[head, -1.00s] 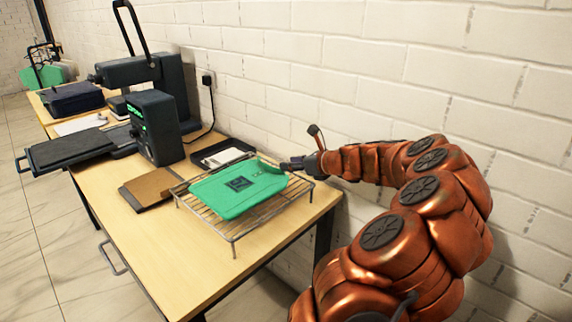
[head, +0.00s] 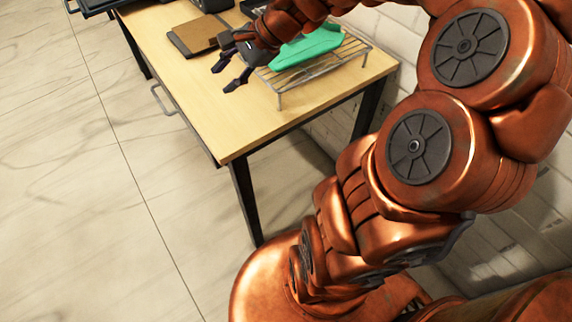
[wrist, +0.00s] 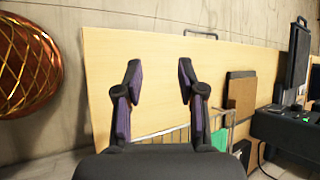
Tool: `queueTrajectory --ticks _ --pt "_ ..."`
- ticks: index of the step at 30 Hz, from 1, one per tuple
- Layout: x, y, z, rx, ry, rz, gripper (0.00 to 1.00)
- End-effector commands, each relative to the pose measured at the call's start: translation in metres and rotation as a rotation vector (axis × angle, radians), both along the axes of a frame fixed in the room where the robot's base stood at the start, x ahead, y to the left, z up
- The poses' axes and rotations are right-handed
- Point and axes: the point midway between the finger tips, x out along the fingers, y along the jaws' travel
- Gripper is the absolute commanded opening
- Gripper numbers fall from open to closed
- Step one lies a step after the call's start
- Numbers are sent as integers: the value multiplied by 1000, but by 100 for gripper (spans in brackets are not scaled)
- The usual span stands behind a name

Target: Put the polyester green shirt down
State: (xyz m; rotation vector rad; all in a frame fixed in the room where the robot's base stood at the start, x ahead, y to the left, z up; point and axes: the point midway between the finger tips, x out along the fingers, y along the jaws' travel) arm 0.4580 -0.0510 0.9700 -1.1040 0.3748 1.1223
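The folded green shirt (head: 308,47) lies on the wire rack (head: 325,66) on the wooden table. My arm hides its left part in the head view, so its print is not visible there. A small green piece of it (wrist: 219,139) shows beside the rack bars at the lower right in the wrist view. My gripper (head: 230,76) is left of the rack, above the bare table top. In the wrist view its two fingers (wrist: 160,78) are spread apart with only table behind them. It is open and empty, apart from the shirt.
A brown board (head: 196,36) lies on the table behind my gripper. It also shows in the wrist view (wrist: 241,92), near the dark press machine (wrist: 285,128). The front of the table (head: 215,115) is clear. A brick wall runs along its far side.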

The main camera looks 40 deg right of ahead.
Motion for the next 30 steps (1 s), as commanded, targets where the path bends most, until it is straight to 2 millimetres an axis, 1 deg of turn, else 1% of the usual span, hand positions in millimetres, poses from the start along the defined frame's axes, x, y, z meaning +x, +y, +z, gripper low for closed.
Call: queueTrajectory --ticks 1,2,3,5,6,8,9,10,12,16,18,21,24,30 --pt "-21 28 -5 -79 1 136 39" --pt "-34 40 -9 -123 2 212 39" --pt "-51 54 -15 -182 3 312 39" --pt "-79 70 -23 -264 7 463 39" --pt "-98 79 -30 -315 15 562 39" --pt "-126 86 -37 -394 19 704 39" --pt "-145 88 -42 -441 25 798 39" --pt "-159 89 -46 -474 34 867 39" --pt "-190 86 -54 -545 49 1016 39" --pt "-233 72 -62 -643 80 1233 39" --pt "-250 65 -65 -673 96 1316 39" --pt "-263 55 -67 -700 110 1385 39" --pt "-268 51 -67 -711 116 1413 39" --pt "-268 51 -67 -710 115 1416 39"
